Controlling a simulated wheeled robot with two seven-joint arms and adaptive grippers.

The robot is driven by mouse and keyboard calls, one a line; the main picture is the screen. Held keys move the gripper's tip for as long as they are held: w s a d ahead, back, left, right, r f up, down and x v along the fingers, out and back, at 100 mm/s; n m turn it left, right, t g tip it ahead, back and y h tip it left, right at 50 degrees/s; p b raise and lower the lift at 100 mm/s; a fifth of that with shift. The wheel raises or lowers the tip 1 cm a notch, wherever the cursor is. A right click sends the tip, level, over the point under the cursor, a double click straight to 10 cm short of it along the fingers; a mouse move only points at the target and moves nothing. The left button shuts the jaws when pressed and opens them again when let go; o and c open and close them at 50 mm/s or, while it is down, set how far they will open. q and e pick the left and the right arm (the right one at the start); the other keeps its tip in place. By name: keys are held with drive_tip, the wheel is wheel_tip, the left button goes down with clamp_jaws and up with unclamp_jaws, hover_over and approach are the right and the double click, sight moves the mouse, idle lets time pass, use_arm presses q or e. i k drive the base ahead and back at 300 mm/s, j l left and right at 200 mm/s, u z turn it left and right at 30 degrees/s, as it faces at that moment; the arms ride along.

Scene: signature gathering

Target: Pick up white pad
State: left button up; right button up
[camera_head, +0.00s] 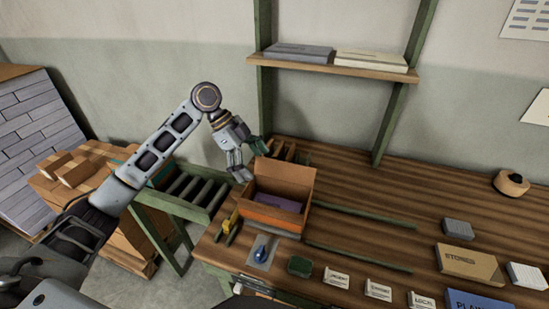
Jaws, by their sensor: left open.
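A pale, whitish ribbed block (527,276), which may be the white pad, lies on the wooden table near the right edge of the head view. A smaller grey block (458,229) lies up and left of it. A cream flat stack (371,61) also rests on the wall shelf, so I cannot tell for sure which is the white pad. My left gripper (250,164) is open and empty, just beyond the upper left of an open orange-brown box, far left of the ribbed block. My right gripper is not in view.
The open box (275,216) holds something purple. Small labelled cards (378,289) line the front edge. A roller conveyor (190,188) is at left. The table's middle is mostly clear between green strips.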

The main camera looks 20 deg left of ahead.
sight(527, 276)
drive_tip(key=z, duration=1.65)
